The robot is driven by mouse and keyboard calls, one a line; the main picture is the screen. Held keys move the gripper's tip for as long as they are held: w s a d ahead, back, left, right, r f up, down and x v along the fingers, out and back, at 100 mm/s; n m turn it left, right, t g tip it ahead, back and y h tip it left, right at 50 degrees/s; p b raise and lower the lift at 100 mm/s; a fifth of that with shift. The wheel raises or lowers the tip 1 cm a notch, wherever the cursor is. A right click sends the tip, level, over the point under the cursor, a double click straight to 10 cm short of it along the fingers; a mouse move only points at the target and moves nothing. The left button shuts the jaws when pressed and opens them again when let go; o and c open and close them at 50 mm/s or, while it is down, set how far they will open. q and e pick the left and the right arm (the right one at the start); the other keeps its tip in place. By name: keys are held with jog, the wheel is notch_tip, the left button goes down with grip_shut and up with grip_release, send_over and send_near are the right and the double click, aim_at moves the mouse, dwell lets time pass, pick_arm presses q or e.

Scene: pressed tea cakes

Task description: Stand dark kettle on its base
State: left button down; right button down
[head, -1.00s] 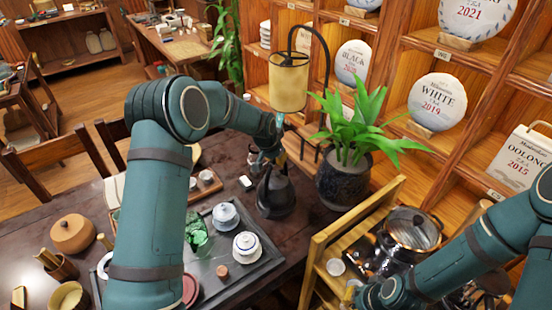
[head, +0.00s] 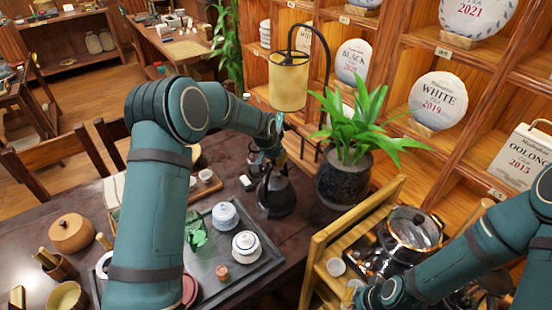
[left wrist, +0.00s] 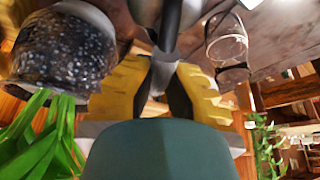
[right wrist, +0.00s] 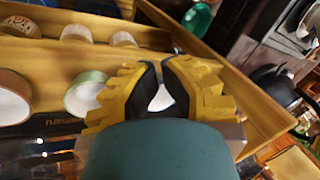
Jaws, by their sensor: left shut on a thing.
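The dark kettle (head: 276,196) stands upright, or nearly so, at the far right part of the dark table, left of the potted plant. My left gripper (head: 268,153) is above it, shut on its handle. In the left wrist view a dark grey bar of the kettle (left wrist: 168,38) runs between the fingertips (left wrist: 166,68). The base cannot be told apart from the kettle's dark bottom, so I cannot tell whether they touch. My right gripper (head: 362,297) is low over the wooden rack, away from the kettle. In the right wrist view its fingertips (right wrist: 160,64) nearly meet.
The plant pot (head: 343,184) stands close right of the kettle. A hanging lamp (head: 289,82) is behind. A tea tray (head: 216,283) with lidded white cups lies in front. A wooden rack (head: 318,262) with a glass pot (head: 412,232) stands at right.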

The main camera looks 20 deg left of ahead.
pick_arm(q)
jog(key=shift+w+f, duration=0.1)
jog(key=shift+f, duration=0.05)
jog(key=c, duration=1.4)
grip_release()
jog(key=shift+s+f, duration=0.2)
jog(key=shift+s+r, duration=0.15)
jog(key=shift+r, duration=0.55)
jog(key=shift+p+v, duration=2.05)
jog(key=shift+v, duration=2.8)
